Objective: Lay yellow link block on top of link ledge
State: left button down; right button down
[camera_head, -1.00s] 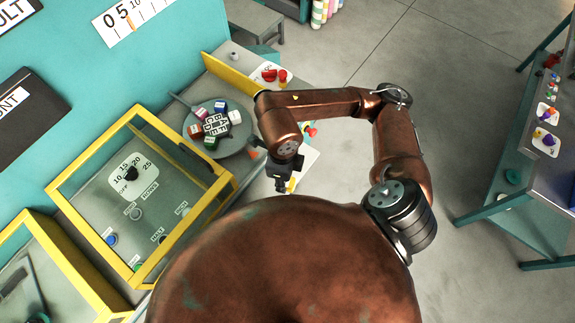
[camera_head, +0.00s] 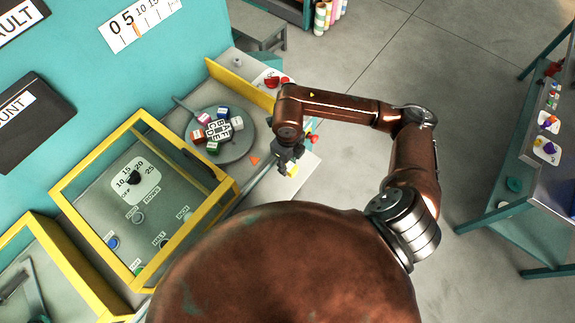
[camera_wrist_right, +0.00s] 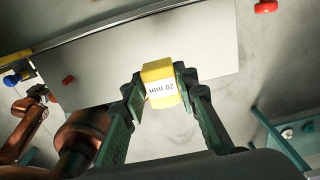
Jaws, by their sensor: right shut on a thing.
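The yellow link block (camera_wrist_right: 162,84), marked "20 mm", sits between the fingers of my right gripper (camera_wrist_right: 160,88) in the right wrist view. The gripper is shut on it. In the head view my right gripper (camera_head: 288,166) is at the bench's right edge, with a bit of yellow (camera_head: 292,170) at its fingertips. A plain pale plate (camera_head: 302,174) shows beside and under it; I cannot tell for sure that it is the link ledge. A flat grey panel (camera_wrist_right: 215,45) lies behind the block in the wrist view. My left gripper does not show.
A round grey tray (camera_head: 238,150) with colored blocks stands left of the gripper. A yellow-framed case (camera_head: 92,160) and a yellow upright strip (camera_head: 240,84) are nearby. A red piece (camera_wrist_right: 265,7) shows at upper right in the wrist view.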

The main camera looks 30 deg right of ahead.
aim_at(288, 167)
jog(key=shift+w+d+f, duration=0.25)
jog(key=shift+w+f, duration=0.2)
jog(key=shift+f, duration=0.15)
jog(key=shift+w+d+f, duration=0.25)
jog(key=shift+w+f, duration=0.15)
jog(key=shift+f, duration=0.2)
jog(key=shift+w+f+p, duration=0.1)
jog(key=shift+f+p, duration=0.3)
jog(key=shift+f, duration=1.2)
jog(key=shift+f, duration=0.15)
jog(key=c, duration=1.5)
grip_release()
notch_tip(288, 167, up, 12)
jog(key=shift+r+b, duration=0.15)
jog(key=shift+b, duration=0.35)
